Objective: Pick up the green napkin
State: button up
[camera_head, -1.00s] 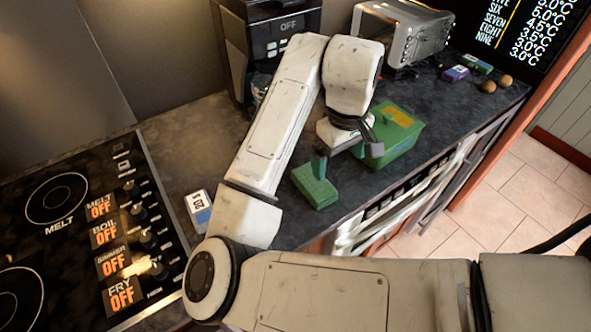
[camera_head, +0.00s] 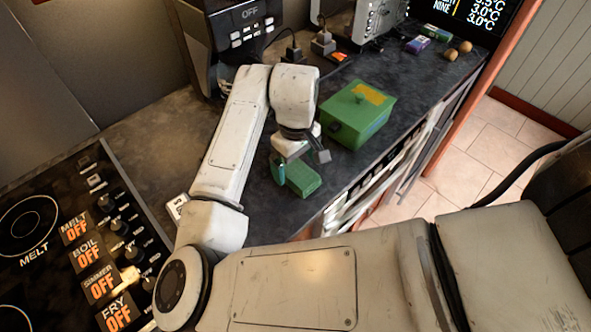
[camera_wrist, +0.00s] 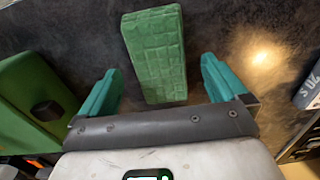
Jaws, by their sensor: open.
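The green napkin (camera_head: 302,179) is a flat folded block lying on the dark counter, near its front edge. In the wrist view the napkin (camera_wrist: 155,57) stands lengthwise ahead of my gripper (camera_wrist: 166,88), between the lines of the two teal fingers. My gripper (camera_head: 298,166) is open and empty in the head view, just above and beside the napkin. The near end of the napkin shows between the fingers, with a gap on each side. I cannot tell the exact height of the fingers above the counter.
A green lidded box (camera_head: 358,117) stands on the counter behind and right of the napkin; it also shows at the left in the wrist view (camera_wrist: 34,100). A stove (camera_head: 75,240) with knobs is at left. A coffee machine (camera_head: 228,30) stands at the back.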

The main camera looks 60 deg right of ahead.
jog(key=shift+f, duration=1.3)
jog(key=shift+c, duration=0.4)
jog(key=c, duration=1)
jog(key=shift+r, duration=0.1)
jog(key=shift+r, duration=0.45)
jog(key=shift+c, duration=0.5)
jog(key=s+r, duration=0.1)
jog(key=r, duration=0.1)
jog(key=s+r, duration=0.2)
jog(key=r, duration=0.1)
jog(key=s+r+b, duration=0.1)
jog(key=s+r, duration=0.1)
jog(key=r, duration=0.1)
jog(key=shift+d, duration=0.15)
jog(key=s+r, duration=0.4)
jog(key=s, duration=0.5)
jog(key=shift+p, duration=0.3)
